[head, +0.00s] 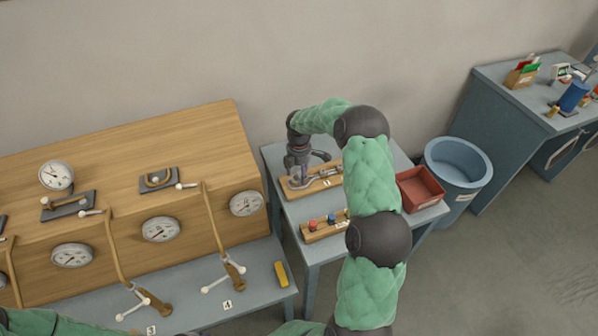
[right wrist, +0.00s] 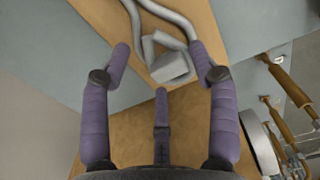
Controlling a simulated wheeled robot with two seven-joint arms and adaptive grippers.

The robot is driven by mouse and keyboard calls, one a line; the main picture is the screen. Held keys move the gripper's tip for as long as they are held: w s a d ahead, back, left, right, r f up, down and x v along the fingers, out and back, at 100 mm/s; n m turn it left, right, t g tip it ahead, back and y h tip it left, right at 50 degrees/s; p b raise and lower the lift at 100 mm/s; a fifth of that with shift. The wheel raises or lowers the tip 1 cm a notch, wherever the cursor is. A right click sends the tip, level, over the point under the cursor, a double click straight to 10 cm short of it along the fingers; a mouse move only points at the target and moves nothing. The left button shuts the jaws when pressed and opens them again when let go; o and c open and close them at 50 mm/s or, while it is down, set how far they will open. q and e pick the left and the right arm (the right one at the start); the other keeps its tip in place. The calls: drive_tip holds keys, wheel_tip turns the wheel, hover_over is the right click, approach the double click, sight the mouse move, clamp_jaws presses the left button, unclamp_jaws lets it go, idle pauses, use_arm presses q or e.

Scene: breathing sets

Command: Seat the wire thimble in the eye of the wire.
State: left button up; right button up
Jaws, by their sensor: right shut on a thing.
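My right gripper (head: 297,181) is low over the left end of a wooden board (head: 301,195) on the small blue-grey table. In the right wrist view its purple fingers (right wrist: 159,50) are on either side of grey metal parts and shut on one. A grey block (right wrist: 172,68) lies between the fingers. Grey curved wire (right wrist: 172,14) runs over the board beyond it. In the head view the wire (head: 325,175) lies along the board. I cannot tell the thimble from the eye, or whether they touch. My left gripper is out of view.
A second wooden block (head: 318,233) with red and blue knobs stands in front. A red bin (head: 421,189) stands at the table's right, and a blue tub (head: 459,165) beyond it. A wooden gauge panel (head: 190,135) rises on the left.

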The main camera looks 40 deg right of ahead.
sight(299, 173)
drive_tip(key=shift+f+b, duration=0.5)
drive_tip(key=shift+f, duration=0.4)
drive_tip(key=shift+r, duration=0.15)
drive_tip(key=shift+r+p, duration=0.4)
drive_tip(key=shift+r, duration=0.05)
drive_tip(key=shift+f, duration=0.55)
idle(2.0)
drive_tip(key=o, duration=1.4)
drive_tip(key=shift+r, duration=0.1)
wheel_tip(299, 173, up, 12)
drive_tip(key=shift+f, duration=0.1)
